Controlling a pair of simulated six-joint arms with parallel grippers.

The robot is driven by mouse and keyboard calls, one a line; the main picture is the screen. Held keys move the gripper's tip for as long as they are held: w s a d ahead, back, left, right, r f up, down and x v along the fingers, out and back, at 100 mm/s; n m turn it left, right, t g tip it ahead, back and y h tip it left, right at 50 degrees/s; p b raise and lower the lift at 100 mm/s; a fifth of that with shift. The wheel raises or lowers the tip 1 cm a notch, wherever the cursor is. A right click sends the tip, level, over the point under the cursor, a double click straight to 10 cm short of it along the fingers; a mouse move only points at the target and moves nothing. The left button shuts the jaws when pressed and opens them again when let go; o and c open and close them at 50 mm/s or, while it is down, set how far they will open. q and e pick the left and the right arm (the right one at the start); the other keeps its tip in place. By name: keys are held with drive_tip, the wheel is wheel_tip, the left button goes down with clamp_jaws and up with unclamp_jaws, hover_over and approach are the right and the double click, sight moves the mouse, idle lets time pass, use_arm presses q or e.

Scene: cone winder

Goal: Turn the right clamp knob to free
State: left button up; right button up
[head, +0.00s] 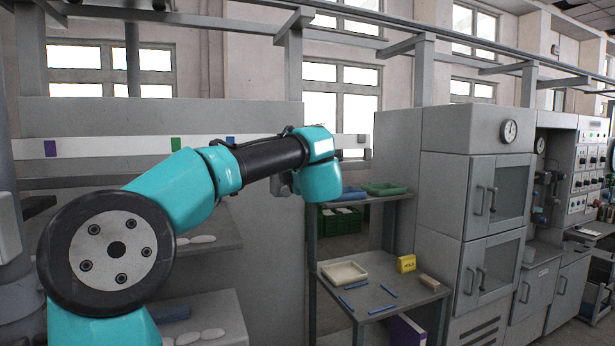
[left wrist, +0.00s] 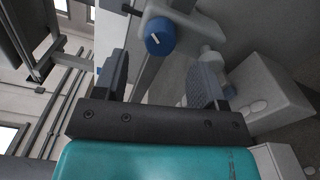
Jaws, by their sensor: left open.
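A blue knob (left wrist: 159,36) with a short white mark on its face shows at the top of the left wrist view. It sits on a grey bracket, and I cannot tell from the view whether it is the right clamp knob. My left gripper (left wrist: 162,64) is open, its two dark fingers apart with nothing between them. The knob appears beyond the fingertips, roughly centred between them, and no contact shows. In the head view my left arm hides most of its own gripper, and no clamp knob shows. My right gripper is in neither view.
A shelf (head: 362,276) at centre holds a cream tray (head: 344,273), a yellow box (head: 406,264) and several blue rods. Grey cabinets (head: 445,190) stand to the right. A grey panel stands behind my left arm. A grey block (left wrist: 270,100) lies right of the fingers.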

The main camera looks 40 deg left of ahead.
use_arm(q)
drive_tip(key=v, duration=1.2)
drive_tip(key=shift+d, duration=0.15)
